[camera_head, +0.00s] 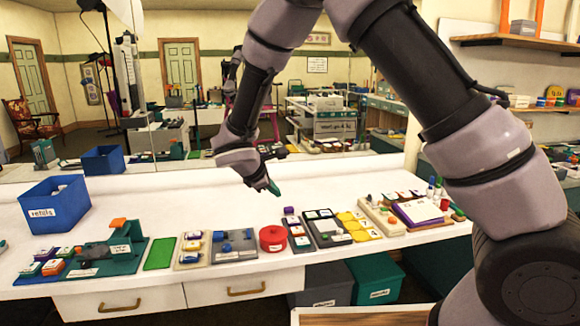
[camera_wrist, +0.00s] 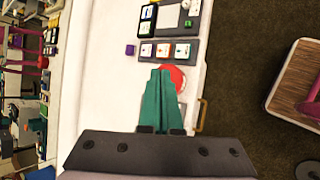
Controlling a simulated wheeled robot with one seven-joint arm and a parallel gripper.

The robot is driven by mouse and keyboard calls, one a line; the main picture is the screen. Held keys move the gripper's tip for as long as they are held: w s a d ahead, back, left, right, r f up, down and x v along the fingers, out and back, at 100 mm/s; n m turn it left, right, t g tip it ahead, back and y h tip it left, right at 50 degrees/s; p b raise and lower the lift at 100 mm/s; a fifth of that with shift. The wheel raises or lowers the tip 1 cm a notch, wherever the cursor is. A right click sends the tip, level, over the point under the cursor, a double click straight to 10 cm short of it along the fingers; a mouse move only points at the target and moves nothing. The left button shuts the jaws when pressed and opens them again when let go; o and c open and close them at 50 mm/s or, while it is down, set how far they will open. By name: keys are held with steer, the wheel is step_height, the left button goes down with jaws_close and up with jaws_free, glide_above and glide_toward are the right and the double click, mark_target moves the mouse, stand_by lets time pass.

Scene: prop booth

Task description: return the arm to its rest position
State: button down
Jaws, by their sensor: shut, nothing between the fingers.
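My arm reaches from the right of the head view, bent at the elbow, out over the white counter (camera_head: 130,215). My gripper (camera_head: 273,187) points down and hangs above the counter, clear of the things on it. In the wrist view my gripper's green fingers (camera_wrist: 160,75) are together and empty. Behind the fingertips in that view lies a round red container (camera_wrist: 178,75), partly hidden by them. The same red container shows in the head view (camera_head: 272,239), in front of and below my gripper.
A blue bin (camera_head: 54,204) stands at the counter's left. Trays and small coloured pieces line its front edge, including a green mat (camera_head: 160,253) and a grey tray (camera_head: 234,246). A wooden-topped piece (camera_wrist: 300,85) stands across the floor.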

steer(key=s+d+r+m+g+y, duration=0.1)
steer(key=s+d+r+m+g, duration=0.15)
steer(key=d+r+m, duration=0.6)
steer(key=s+d+r+m+g+y, duration=0.15)
steer(key=s+d+r+m, duration=0.3)
steer(key=d+r, duration=0.7)
steer(key=s+d+r+m+t+y, duration=0.1)
steer(key=s+d+r+m+y, duration=0.1)
steer(key=s, duration=0.5)
steer(key=s+d+r+m+t+y, duration=0.2)
steer(key=s+d+r+m, duration=0.3)
steer(key=s+d+m, duration=0.2)
steer(key=shift+s+d+m+t, duration=0.2)
steer(key=shift+m+t, duration=0.1)
steer(key=shift+m, duration=0.7)
